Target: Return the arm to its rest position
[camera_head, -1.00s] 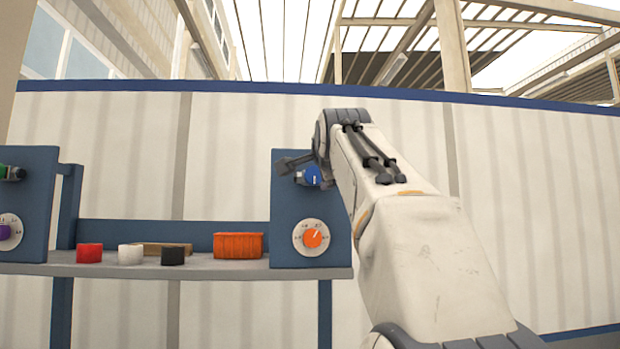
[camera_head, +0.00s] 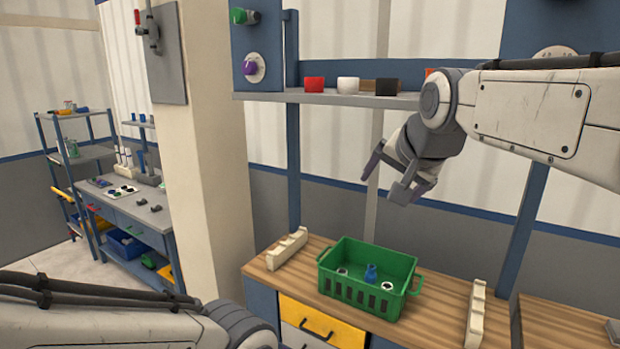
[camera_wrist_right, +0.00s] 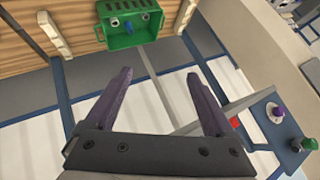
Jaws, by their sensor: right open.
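My right arm comes in from the right edge. Part of my left arm (camera_head: 110,315) shows at the bottom left; its gripper is out of frame.
A green crate (camera_head: 340,289) with a blue piece and ringed pieces stands on the wooden workbench (camera_head: 300,272), between two cream racks. The shelf (camera_head: 330,97) above holds red, white and black blocks. A beige pillar (camera_head: 205,150) stands left.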

